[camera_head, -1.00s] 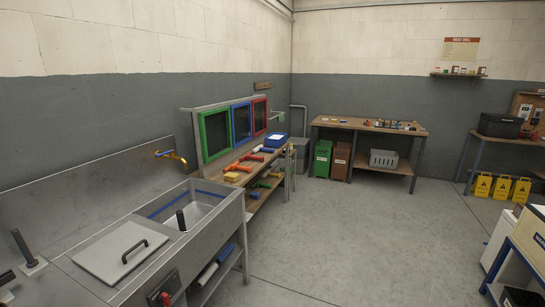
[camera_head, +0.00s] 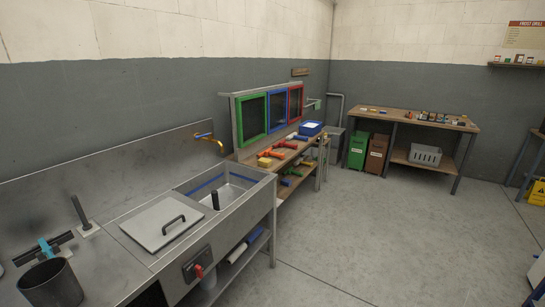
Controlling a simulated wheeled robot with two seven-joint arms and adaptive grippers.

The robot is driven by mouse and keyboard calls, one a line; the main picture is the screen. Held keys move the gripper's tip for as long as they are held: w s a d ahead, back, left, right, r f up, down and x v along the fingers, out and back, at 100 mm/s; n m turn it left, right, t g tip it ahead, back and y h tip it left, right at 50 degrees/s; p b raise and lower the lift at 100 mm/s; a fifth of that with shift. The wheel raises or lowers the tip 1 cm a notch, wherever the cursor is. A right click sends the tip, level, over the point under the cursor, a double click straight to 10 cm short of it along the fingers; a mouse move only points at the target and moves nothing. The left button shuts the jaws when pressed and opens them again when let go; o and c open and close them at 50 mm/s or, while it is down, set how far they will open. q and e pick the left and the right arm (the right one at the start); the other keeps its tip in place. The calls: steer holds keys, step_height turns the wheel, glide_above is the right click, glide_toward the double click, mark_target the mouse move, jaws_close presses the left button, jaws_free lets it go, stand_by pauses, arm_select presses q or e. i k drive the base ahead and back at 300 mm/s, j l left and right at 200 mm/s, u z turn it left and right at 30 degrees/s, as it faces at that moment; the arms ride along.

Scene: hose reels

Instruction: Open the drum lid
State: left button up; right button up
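No drum is plainly in view. A flat square metal lid (camera_head: 160,222) with a black bar handle lies shut on the steel sink counter (camera_head: 112,268) at the left. I cannot tell whether this is the lid named in the task. An open sink basin (camera_head: 233,190) with an upright black post is just to its right. Neither of my grippers shows in this view.
A black open container (camera_head: 50,284) stands on the counter at lower left. A red-handled switch box (camera_head: 197,265) is on the counter's front. A wooden bench (camera_head: 305,146) holds colored tools; another table (camera_head: 417,117) stands at the back. The grey floor (camera_head: 385,235) is clear.

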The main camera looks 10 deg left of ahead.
mark_target(154, 227)
steer(key=j+u, duration=0.1)
steer(key=u, duration=1.15)
